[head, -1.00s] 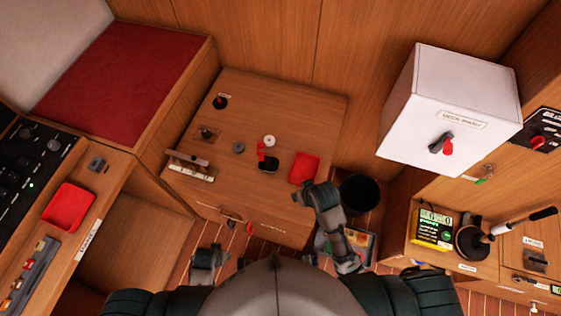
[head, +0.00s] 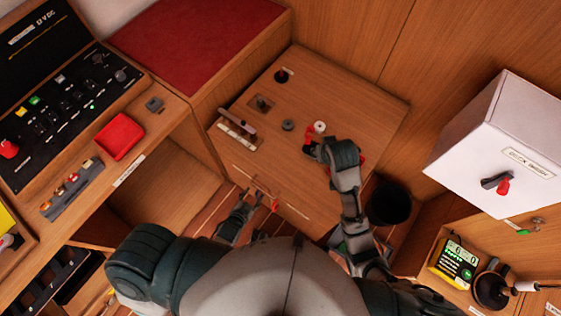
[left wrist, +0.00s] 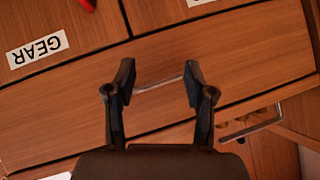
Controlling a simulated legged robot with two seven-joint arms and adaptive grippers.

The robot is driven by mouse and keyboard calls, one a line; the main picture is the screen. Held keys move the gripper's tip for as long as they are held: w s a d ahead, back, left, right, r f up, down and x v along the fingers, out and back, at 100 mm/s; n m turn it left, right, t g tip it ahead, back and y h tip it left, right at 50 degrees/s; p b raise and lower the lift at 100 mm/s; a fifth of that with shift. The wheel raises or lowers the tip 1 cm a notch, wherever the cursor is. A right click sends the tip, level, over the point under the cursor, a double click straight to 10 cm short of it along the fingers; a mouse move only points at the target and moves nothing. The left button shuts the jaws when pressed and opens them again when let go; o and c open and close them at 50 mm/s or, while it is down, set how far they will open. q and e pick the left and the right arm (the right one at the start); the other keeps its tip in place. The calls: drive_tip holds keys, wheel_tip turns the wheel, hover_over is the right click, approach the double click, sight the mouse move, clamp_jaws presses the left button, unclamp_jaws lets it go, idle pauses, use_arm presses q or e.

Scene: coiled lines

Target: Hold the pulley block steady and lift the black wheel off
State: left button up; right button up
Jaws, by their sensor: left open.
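A small red and black fitting (head: 308,148), which looks like the pulley block with its black wheel, stands on the wooden cabinet top (head: 340,92). My right gripper (head: 322,151) is over its right side and partly hides it. I cannot tell whether they touch, or whether the jaws are open. A white wheel (head: 320,127) and a dark grey wheel (head: 287,125) lie just behind it. My left gripper (head: 243,204) is low in front of the cabinet, well apart from the fitting. In the left wrist view it (left wrist: 158,82) is open and empty before the GEAR drawer front (left wrist: 230,60).
The cabinet top also holds a cleat-like fitting (head: 262,104), a black round fitting (head: 281,76) and a pale bar (head: 237,128). A red tray shows only slightly behind my right arm. A dark bin (head: 390,204) stands right of the cabinet. The cabinet top's back right is clear.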

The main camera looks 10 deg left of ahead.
sight(309, 129)
use_arm(q)
drive_tip(key=w+r+m+t, duration=0.1)
drive_tip(key=r, duration=0.2)
drive_tip(key=w+d+r+m+t+h, duration=0.1)
drive_tip(key=r, duration=0.1)
drive_tip(key=w+r+m+t, duration=0.1)
drive_tip(key=r+t, duration=0.1)
drive_tip(key=r, duration=0.1)
drive_tip(key=shift+d+r+h, duration=0.3)
drive_tip(key=shift+d, duration=0.1)
drive_tip(key=w+d+r+m+h, duration=0.1)
drive_tip(key=w+d+r+m, duration=0.1)
drive_tip(key=r+m, duration=0.1)
drive_tip(key=w+d+r+m+t+h, duration=0.1)
drive_tip(key=d+r+m, duration=0.1)
drive_tip(key=m, duration=0.3)
drive_tip(key=w+d+r+m+h, duration=0.2)
drive_tip(key=d+r+m, duration=0.1)
drive_tip(key=r+m, duration=0.1)
drive_tip(key=shift+w+d+t, duration=0.1)
drive_tip(key=shift+w+t, duration=0.2)
drive_tip(key=shift+w, duration=0.05)
drive_tip(key=shift+w+d+r+m, duration=0.2)
drive_tip(key=shift+w+m, duration=0.1)
drive_tip(key=shift+m, duration=0.3)
drive_tip(key=shift+w, duration=0.3)
drive_tip(key=x, duration=1.5)
drive_tip(key=shift+w+d, duration=0.2)
drive_tip(key=shift+d, duration=0.15)
drive_tip(key=shift+w, duration=0.55)
